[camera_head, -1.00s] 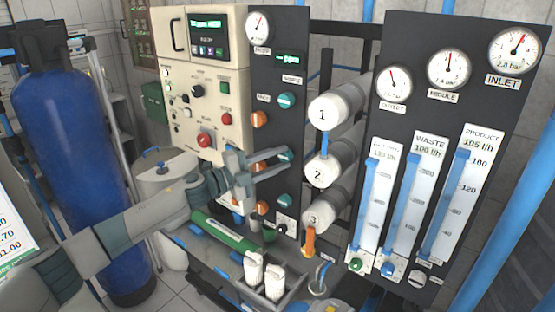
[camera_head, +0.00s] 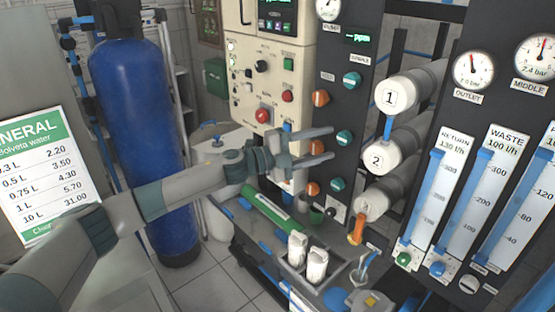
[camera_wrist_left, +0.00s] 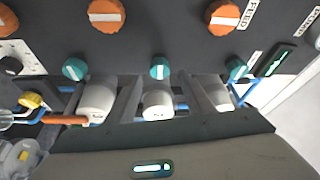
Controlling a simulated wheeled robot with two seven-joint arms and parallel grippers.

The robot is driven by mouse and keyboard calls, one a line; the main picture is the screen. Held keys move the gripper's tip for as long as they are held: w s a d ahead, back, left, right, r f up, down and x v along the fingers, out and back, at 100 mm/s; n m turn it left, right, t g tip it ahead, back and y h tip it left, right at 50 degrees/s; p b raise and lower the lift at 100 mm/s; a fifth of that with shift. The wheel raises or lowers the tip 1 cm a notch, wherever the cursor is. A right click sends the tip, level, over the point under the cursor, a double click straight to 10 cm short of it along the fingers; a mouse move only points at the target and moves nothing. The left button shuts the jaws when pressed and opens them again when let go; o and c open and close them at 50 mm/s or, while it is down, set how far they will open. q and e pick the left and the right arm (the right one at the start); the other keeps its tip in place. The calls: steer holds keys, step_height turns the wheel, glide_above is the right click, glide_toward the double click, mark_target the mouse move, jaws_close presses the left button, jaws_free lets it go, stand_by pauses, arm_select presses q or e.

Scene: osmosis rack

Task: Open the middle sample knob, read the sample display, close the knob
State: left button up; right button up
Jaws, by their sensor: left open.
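The middle teal knob (camera_head: 344,138) is on the dark panel, in the column under the sample label. In the left wrist view it sits near the centre (camera_wrist_left: 160,67), between the other two teal knobs. My left gripper (camera_head: 331,145) is open and empty. In the head view its two fingers point right, and the upper fingertip appears beside the middle teal knob; contact cannot be told. The small sample display (camera_head: 360,36) is lit green near the panel top, its digits too small to read. It also shows in the left wrist view (camera_wrist_left: 277,60). My right gripper is out of view.
Orange knobs (camera_head: 320,98) line the panel left of the teal ones. White numbered cylinders (camera_head: 398,95) jut out to the right. A cream control box (camera_head: 272,60) stands behind my gripper. Below is a tray with white bottles (camera_head: 316,266).

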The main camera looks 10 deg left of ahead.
arm_select(q)
steer(key=b+v, duration=0.4)
steer(key=v, duration=0.9)
steer(key=shift+a+f, duration=0.1)
